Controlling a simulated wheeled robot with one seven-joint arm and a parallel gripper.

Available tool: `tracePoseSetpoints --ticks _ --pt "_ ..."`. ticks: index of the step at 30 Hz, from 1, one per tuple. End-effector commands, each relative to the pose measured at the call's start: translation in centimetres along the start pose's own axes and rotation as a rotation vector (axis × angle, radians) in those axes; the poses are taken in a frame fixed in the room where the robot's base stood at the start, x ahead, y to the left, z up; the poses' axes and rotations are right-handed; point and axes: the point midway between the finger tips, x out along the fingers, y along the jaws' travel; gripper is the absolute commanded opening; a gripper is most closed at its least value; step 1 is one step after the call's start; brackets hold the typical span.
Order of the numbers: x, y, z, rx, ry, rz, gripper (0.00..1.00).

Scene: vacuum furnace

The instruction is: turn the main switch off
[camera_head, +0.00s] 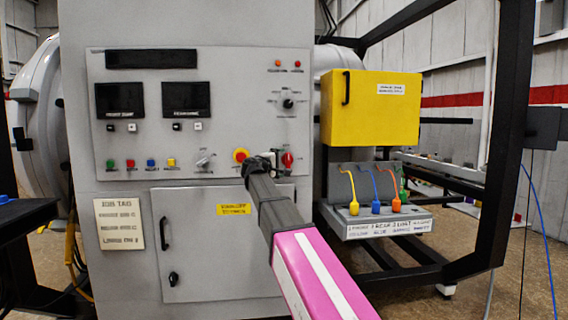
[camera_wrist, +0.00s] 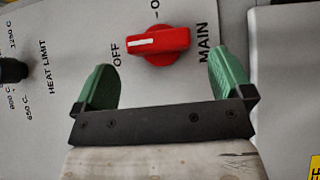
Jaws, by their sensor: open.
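The main switch is a red rotary knob (camera_head: 288,159) at the lower right of the grey control panel. In the wrist view the knob (camera_wrist: 162,45) lies lengthwise left to right. The white mark at its left end faces the label OFF; MAIN is printed to its right and a partly cut-off label starting with O above. My gripper (camera_wrist: 165,75) is open, its green fingers left and right below the knob in the picture, with nothing between them. In the head view my gripper (camera_head: 266,158) is just left of the knob; its fingers are hard to make out.
A red and yellow button (camera_head: 241,155) sits left of my gripper on the panel. A selector (camera_head: 288,103) is above. A yellow box (camera_head: 370,108) and a grey unit with coloured plugs (camera_head: 375,205) stand to the right. The heat limit knob (camera_wrist: 13,70) is at left.

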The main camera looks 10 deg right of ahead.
Motion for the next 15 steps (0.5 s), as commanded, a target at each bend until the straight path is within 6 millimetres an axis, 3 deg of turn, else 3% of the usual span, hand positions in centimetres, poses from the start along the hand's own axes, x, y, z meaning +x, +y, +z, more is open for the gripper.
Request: tracePoseSetpoints --ticks 6,15 --pt "-4.4 -0.1 0.2 0.000 0.002 0.000 0.98" --pt "-7.4 -0.1 0.1 -0.001 0.001 0.001 0.98"
